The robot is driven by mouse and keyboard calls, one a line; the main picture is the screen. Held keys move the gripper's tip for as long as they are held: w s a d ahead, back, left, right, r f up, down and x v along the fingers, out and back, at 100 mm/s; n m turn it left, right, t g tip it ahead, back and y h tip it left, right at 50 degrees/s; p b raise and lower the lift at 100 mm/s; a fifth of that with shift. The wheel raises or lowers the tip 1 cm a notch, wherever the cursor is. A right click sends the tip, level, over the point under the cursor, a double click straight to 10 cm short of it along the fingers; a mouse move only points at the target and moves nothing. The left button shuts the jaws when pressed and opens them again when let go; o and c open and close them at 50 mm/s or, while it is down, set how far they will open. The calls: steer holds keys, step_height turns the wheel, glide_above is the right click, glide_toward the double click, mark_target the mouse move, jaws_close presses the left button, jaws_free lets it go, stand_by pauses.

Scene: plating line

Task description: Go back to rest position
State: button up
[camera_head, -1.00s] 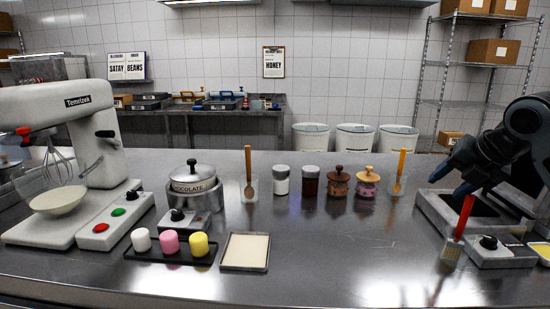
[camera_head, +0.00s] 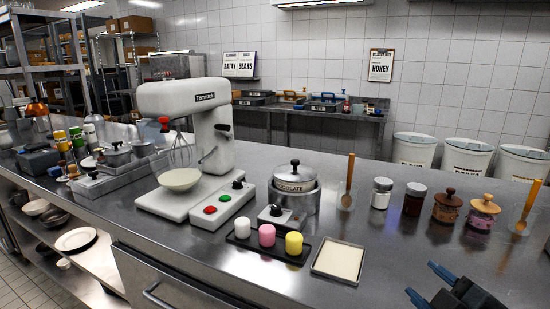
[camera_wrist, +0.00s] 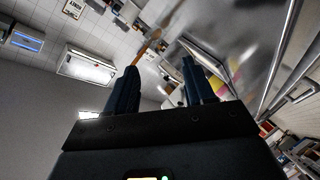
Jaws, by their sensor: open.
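My gripper (camera_head: 428,283) is at the lower right of the head view, above the steel counter (camera_head: 240,265). Its two dark fingers are apart and nothing is between them. In the wrist view the open fingers of my gripper (camera_wrist: 158,85) point away over a tilted view of the room. The rest of my arm is cut off by the frame edge.
A white stand mixer (camera_head: 190,97), a chocolate pot (camera_head: 293,190), a tray with marshmallow-like pieces (camera_head: 245,243) and a square cream tray (camera_head: 338,260) stand on the counter. Jars (camera_head: 381,193) and a wooden spoon (camera_head: 349,172) stand farther right. The front counter between is clear.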

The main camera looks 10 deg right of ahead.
steer(key=s+a+f+m+h, duration=0.1)
steer(key=s+a+f+m, duration=0.35)
steer(key=s, duration=0.45)
steer(key=s+a+f+m, duration=0.3)
steer(key=s+a, duration=0.2)
steer(key=s, duration=0.4)
steer(key=s+r+m+y+b, duration=0.1)
steer(key=s+m+y+b, duration=0.1)
steer(key=s, duration=1.6)
steer(key=shift+s+d+r, duration=0.15)
steer(key=shift+s+r, duration=0.2)
steer(key=shift+s, duration=0.05)
